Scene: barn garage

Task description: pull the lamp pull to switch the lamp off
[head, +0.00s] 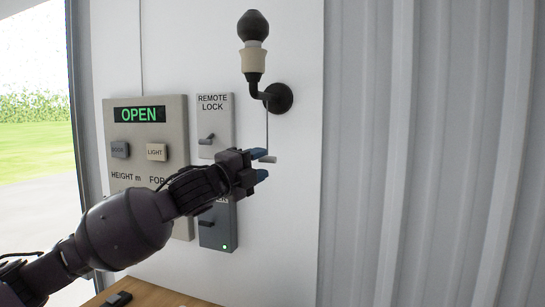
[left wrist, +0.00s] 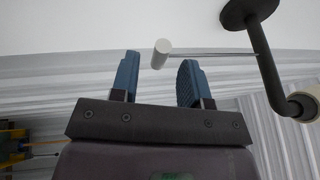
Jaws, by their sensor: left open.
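The wall lamp has a dark bulb (head: 252,25) in a pale socket (head: 253,60) on a curved black arm. No glow shows on the bulb. A thin cord (head: 267,125) hangs from the arm and ends in the small pale lamp pull (head: 270,159). My left gripper (head: 262,165), with blue fingers, is open at the pull. In the left wrist view, the lamp pull (left wrist: 161,54) lies in the gap between the open fingertips (left wrist: 160,66), near their tips. Contact with either finger cannot be made out. My right gripper is not in view.
Left of the cord are a panel with an OPEN display (head: 140,114), a REMOTE LOCK box (head: 215,118) and a dark box with a green light (head: 219,232). A wooden surface (head: 150,296) is below. Corrugated wall (head: 430,150) fills the right.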

